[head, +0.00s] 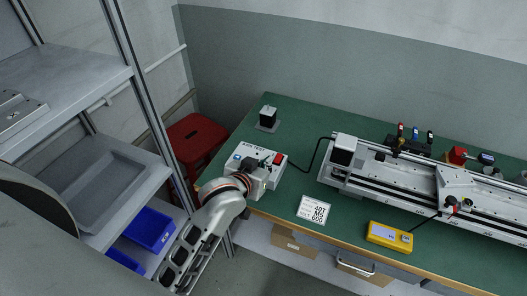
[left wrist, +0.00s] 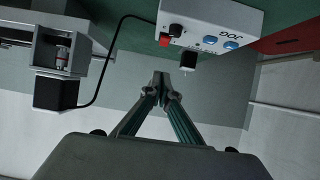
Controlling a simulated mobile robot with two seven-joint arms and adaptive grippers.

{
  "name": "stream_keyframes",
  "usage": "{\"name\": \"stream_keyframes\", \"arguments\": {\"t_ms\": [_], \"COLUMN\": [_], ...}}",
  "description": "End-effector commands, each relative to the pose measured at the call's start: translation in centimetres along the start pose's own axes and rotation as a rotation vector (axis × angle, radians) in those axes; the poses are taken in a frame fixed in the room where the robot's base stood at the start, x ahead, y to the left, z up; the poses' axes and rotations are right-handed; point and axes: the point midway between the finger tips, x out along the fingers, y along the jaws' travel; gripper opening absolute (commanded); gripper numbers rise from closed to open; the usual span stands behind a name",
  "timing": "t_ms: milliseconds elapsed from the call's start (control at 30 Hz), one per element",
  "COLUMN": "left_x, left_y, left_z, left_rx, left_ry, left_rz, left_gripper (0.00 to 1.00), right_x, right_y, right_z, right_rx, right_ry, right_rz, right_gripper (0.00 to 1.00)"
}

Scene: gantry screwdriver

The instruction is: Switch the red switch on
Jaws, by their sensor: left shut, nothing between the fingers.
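The red switch (head: 279,159) is on the right end of the white JOG control box (head: 258,152), at the bench's left front. In the left wrist view the red switch (left wrist: 165,40) shows at the box's lower left corner, beside a black knob (left wrist: 176,30). Whether it is on or off is too small to tell. My left gripper (head: 260,169) is over the front of the box, left of the switch, and partly hides the box. In the left wrist view its fingers (left wrist: 161,78) are together and empty, apart from the switch in the picture. My right gripper is not in view.
A cable leads from the box to the gantry rail (head: 372,180) on the right. A label card (head: 314,210) and a yellow meter (head: 390,236) lie in front. A shelf rack (head: 108,88) is at left, a red stool (head: 196,134) behind.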

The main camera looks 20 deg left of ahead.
Motion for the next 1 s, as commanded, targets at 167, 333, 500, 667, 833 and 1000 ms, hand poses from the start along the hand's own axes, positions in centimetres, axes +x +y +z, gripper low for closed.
{"name": "stream_keyframes", "arguments": {"t_ms": [167, 333, 500, 667, 833, 1000], "left_x": [0.0, 0.0, 0.6, 2.7, 6.0, 9.1], "left_y": [0.0, 0.0, 0.0, 0.0, 0.0, -0.1], "left_z": [-0.7, -0.7, -0.6, -0.7, -0.7, -0.7], "left_rx": [-0.008, -0.007, -0.005, -0.003, -0.004, -0.003], "left_ry": [0.004, 0.004, 0.003, 0.004, 0.004, 0.004], "left_rz": [-0.003, -0.003, -0.003, -0.004, -0.003, -0.004], "left_gripper": [0.0, 0.0, 0.0, 0.0, 0.0, 0.0], "right_x": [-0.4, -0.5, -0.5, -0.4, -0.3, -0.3], "right_y": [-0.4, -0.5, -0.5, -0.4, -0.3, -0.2], "right_z": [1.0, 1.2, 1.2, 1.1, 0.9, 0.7], "right_rx": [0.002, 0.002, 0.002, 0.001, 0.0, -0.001], "right_ry": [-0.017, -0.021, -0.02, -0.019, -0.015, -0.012], "right_rz": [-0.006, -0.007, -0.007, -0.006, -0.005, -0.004], "right_gripper": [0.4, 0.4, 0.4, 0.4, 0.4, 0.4]}}
